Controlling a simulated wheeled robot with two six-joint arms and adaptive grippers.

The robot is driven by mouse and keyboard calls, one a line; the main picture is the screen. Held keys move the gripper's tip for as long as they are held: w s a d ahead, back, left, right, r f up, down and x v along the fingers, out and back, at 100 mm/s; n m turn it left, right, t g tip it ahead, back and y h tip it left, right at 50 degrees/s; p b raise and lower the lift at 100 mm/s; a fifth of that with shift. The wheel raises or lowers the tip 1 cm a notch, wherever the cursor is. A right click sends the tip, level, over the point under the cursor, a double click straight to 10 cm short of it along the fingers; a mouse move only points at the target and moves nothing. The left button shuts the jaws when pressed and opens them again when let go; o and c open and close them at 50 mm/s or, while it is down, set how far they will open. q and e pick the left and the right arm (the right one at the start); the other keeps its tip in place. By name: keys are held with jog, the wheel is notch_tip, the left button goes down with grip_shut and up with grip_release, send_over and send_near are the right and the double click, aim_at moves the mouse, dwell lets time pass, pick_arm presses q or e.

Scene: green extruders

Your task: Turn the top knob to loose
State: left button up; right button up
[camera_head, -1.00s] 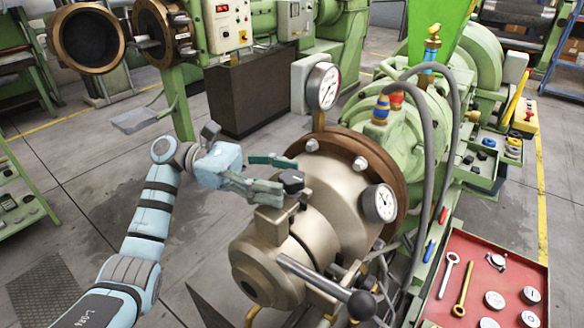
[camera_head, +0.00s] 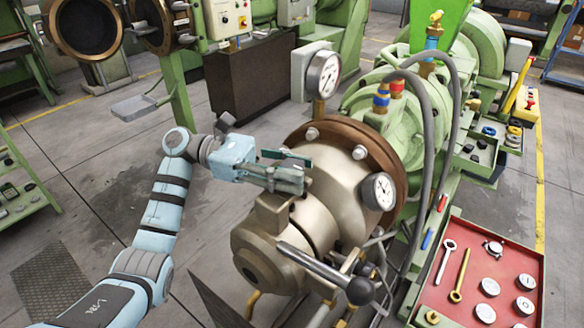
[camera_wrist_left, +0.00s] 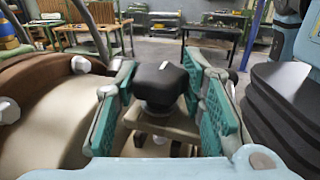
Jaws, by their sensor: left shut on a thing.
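The top knob (camera_wrist_left: 158,82) is black, with a small white mark on its top face. It sits on top of the metal extruder head (camera_head: 335,205). My left gripper (camera_head: 288,172) reaches in from the left over the head and is shut on the knob. In the left wrist view the green finger pads of the gripper (camera_wrist_left: 162,95) stand on both sides of the knob. In the head view the fingers largely hide the knob. My right gripper is in neither view.
A pressure gauge (camera_head: 323,75) stands behind the knob, and another gauge (camera_head: 379,191) is on the head's right side. A lever with a black ball (camera_head: 360,291) sticks out in front. A red tray (camera_head: 470,310) with tools is at the lower right.

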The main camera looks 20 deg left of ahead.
pick_arm(q)
jog(key=shift+t, duration=0.3)
jog(key=n+t, duration=0.2)
jog(key=t, duration=0.1)
jog(key=shift+n+t+b, duration=0.4)
jog(key=shift+s+n+t+y, duration=0.1)
jog(key=shift+n+t+y, duration=0.4)
jog(key=shift+n+t, duration=0.5)
jog(key=shift+r+n+t+y+p, duration=0.1)
jog(key=shift+n+t+y+p, duration=0.2)
jog(key=shift+t+p, duration=0.5)
jog(key=n+t+y+p, duration=0.1)
jog(key=t, duration=0.1)
jog(key=n+t+y+p, duration=0.1)
jog(key=n+t+p, duration=0.1)
jog(key=n+t+y+p, duration=0.1)
jog(key=t+p, duration=0.1)
jog(key=shift+r+n+y, duration=0.25)
jog(key=shift+n+y, duration=0.05)
jog(key=shift+y, duration=0.1)
jog(key=shift+f+n+t+y+p, duration=0.1)
jog(key=shift+n+t+y+p, duration=0.6)
jog(key=shift+y, duration=0.3)
jog(key=shift+f+n+t+y, duration=0.15)
jog(key=shift+n+t+y, duration=0.7)
jog(key=shift+y, duration=0.35)
jog(key=shift+p, duration=0.3)
